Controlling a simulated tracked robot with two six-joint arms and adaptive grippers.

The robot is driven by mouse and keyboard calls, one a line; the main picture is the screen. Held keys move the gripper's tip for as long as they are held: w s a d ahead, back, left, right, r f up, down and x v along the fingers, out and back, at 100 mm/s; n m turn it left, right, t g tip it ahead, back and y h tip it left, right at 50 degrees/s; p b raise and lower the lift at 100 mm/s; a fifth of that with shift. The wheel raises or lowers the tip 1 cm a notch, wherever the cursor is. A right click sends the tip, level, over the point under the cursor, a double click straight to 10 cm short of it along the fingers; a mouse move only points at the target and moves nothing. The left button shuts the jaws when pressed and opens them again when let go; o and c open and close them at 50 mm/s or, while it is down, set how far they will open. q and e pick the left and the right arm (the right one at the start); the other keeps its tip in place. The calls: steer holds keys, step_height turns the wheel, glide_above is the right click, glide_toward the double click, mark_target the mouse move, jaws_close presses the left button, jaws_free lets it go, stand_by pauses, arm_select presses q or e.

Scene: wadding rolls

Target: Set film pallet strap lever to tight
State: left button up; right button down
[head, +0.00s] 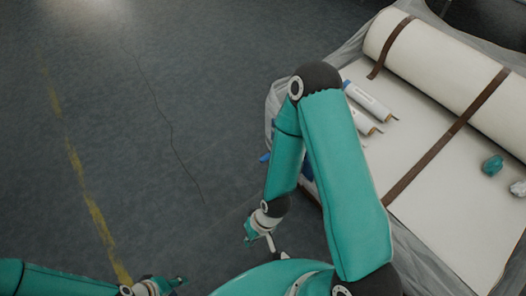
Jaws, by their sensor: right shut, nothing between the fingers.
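A pallet load wrapped in clear film (278,97) stands at the right, with a large white roll (440,62) and brown straps (440,145) across it. I cannot make out the strap lever for certain. A small blue piece (264,158) sticks out at the load's left edge, and more blue shows partly behind my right arm. My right gripper (258,236) is shut and empty, pointing down over the floor left of the load. My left gripper (172,284) is at the bottom edge, far from the load; its fingers are too small and cut off to judge.
White tubes (368,101) lie on the load beside my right arm. A teal lump (492,165) and a pale crumpled piece (518,188) lie on its right part. The dark floor (130,130) at the left is clear, with a worn yellow line (78,170) and a thin crack-like dark line.

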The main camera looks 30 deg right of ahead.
steer(key=w+d+f+b, duration=0.1)
steer(key=w+f+b, duration=0.2)
steer(key=w, duration=0.4)
step_height(320, 180, up, 8)
steer(key=n+t+h+b, duration=0.2)
steer(key=n+h+b, duration=0.15)
steer(key=b, duration=0.65)
glide_above(264, 157)
steer(key=s, duration=0.1)
steer(key=shift+s+a+m+h, duration=0.1)
steer(key=shift+a+m+h, duration=0.3)
steer(key=shift+m+h, duration=0.05)
steer(key=shift+f, duration=0.1)
steer(key=b+x, duration=0.1)
steer(key=x, duration=0.3)
steer(key=s+b+x, duration=0.1)
steer(key=b+x, duration=0.1)
steer(key=x, duration=0.2)
steer(key=b+x, duration=0.1)
steer(key=x, duration=0.3)
steer(key=shift+s+d+f, duration=0.1)
steer(key=shift+f, duration=0.35)
steer(key=shift+s+f+b, duration=0.15)
steer(key=shift+f+b, duration=0.15)
steer(key=shift+f, duration=0.2)
